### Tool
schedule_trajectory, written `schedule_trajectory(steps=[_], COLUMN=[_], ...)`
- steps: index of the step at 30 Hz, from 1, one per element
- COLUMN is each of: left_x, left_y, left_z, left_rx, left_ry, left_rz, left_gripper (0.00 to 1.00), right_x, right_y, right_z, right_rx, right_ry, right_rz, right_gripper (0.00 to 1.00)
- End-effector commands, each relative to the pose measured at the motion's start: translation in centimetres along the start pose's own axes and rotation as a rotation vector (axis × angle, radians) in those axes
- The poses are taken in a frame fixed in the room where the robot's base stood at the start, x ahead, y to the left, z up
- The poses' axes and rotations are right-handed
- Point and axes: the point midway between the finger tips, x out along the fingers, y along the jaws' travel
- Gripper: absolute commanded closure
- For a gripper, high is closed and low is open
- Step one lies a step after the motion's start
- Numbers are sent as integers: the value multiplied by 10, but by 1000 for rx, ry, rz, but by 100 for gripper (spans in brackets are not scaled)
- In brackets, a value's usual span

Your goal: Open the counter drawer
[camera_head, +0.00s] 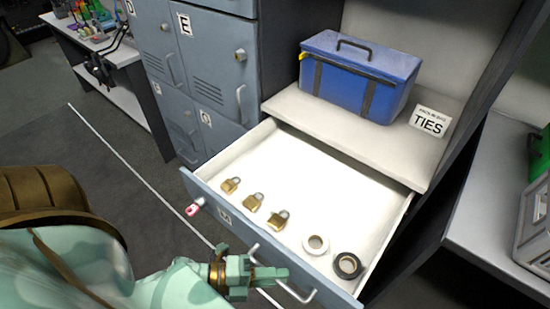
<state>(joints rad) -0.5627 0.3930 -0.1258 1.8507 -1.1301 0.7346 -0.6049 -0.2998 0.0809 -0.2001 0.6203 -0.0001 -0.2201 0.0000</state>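The counter drawer (235,226) is pulled well out from under a grey counter (286,107), with its white inside showing. Its blue-grey front faces me and bears a bar handle (296,293) and a small label. Inside lie several brass padlocks (253,202), a white tape roll (315,244) and a black tape roll (348,265). My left gripper (270,276) is at the drawer front, by the handle's left end. Whether its fingers are open, shut or touching the handle is unclear. My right gripper is out of view.
A pink-red tag or lock (195,207) hangs at the drawer front's left end. A blue toolbox (360,75) and a "TIES" sign (430,121) stand on the counter. Grey lockers (207,65) are left of the drawer. A workbench (497,205) is at right. Floor shows at left.

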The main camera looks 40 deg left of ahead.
Motion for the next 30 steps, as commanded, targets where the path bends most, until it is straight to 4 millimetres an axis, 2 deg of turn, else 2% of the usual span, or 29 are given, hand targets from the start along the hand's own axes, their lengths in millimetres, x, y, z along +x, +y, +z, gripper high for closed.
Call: schedule_trajectory(steps=[17, 20, 23, 30], left_x=[-5, -18, -41, -108], left_y=[0, 0, 0, 0], left_z=[0, 0, 0, 0], left_rx=[-2, -2, -4, -3], left_ry=[0, 0, 0, 0], left_rz=[1, 3, 5, 5], left_gripper=[80, 80, 80, 80], right_x=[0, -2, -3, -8], right_y=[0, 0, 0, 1], right_z=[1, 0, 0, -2], right_rx=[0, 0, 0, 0], right_ry=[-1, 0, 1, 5], right_rz=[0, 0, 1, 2], right_gripper=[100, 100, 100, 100])
